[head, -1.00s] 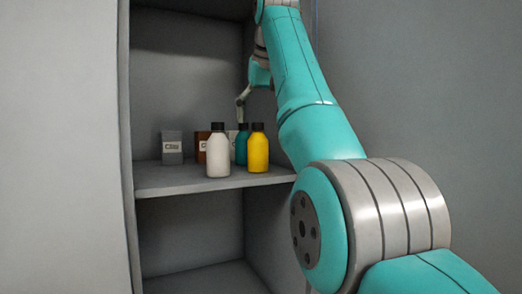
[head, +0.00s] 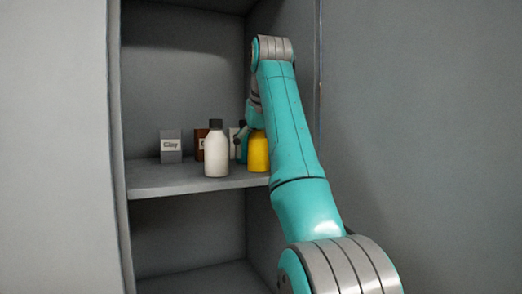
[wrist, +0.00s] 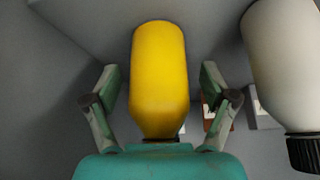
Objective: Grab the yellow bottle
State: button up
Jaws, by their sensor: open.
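The yellow bottle (head: 259,154) stands on the cabinet shelf, at the right of the group, partly hidden by my arm in the head view. In the wrist view the yellow bottle (wrist: 159,70) appears upside down, with its dark cap end toward my gripper's palm. My gripper (wrist: 159,72) is open, with one finger on each side of the bottle. A small gap shows between each finger and the bottle. In the head view my gripper is mostly hidden behind my arm.
A white bottle (head: 216,152) with a dark cap stands just left of the yellow one; it also shows in the wrist view (wrist: 285,65). Behind are a teal bottle (head: 242,143), a brown container (head: 200,145) and a grey "Clay" box (head: 171,147). The cabinet's right wall is close.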

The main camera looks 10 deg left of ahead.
jog(key=shift+w+f, duration=0.1)
jog(key=c, duration=1.4)
